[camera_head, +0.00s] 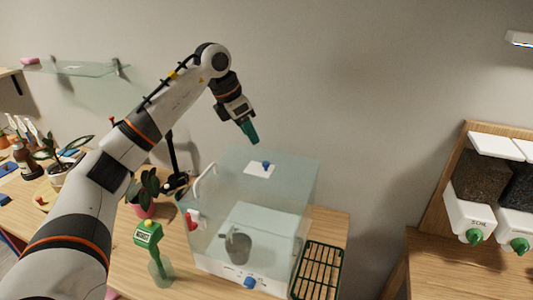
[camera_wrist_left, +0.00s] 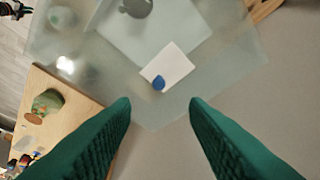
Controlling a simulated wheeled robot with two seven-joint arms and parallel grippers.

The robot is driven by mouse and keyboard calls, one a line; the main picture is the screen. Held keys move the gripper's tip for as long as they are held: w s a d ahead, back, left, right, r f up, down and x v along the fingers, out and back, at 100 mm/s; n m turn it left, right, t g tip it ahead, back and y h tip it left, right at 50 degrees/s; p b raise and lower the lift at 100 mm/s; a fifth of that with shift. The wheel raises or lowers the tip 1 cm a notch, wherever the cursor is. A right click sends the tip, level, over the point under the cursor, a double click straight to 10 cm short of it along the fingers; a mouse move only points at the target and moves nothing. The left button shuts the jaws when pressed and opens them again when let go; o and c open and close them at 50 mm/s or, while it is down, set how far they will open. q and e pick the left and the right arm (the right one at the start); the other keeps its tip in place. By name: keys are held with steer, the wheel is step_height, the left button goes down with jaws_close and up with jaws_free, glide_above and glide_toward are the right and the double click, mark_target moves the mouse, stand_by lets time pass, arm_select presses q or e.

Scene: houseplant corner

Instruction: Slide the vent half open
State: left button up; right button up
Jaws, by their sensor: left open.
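A clear box (camera_head: 302,180) stands on the wooden table. On its top lies a small white vent plate (camera_head: 260,170) with a blue knob (camera_head: 266,165). In the left wrist view the white plate (camera_wrist_left: 168,66) and blue knob (camera_wrist_left: 158,83) show ahead of the fingertips, near the box's edge. My left gripper (camera_head: 252,138) is above the box, behind and left of the knob, pointing down. In the left wrist view its green fingers (camera_wrist_left: 160,104) are apart with nothing between them. It does not touch the knob. My right gripper is not in view.
Inside the box is a dark grey pot (camera_head: 238,247). A blue knob (camera_head: 249,283) is on its front base. A green wire rack (camera_head: 320,270) lies right. Soil dispensers (camera_head: 470,215) are far right.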

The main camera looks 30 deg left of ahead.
mark_target(265, 162)
arm_select(q)
steer(key=p+x, duration=0.1)
steer(key=x, duration=0.4)
steer(key=shift+s+d+f, duration=0.15)
steer(key=x, duration=0.2)
steer(key=p+x, duration=0.1)
steer(key=x, duration=0.1)
steer(key=shift+w, duration=0.35)
steer(key=shift+f, duration=0.4)
steer(key=shift+c, duration=1.4)
jaws_close()
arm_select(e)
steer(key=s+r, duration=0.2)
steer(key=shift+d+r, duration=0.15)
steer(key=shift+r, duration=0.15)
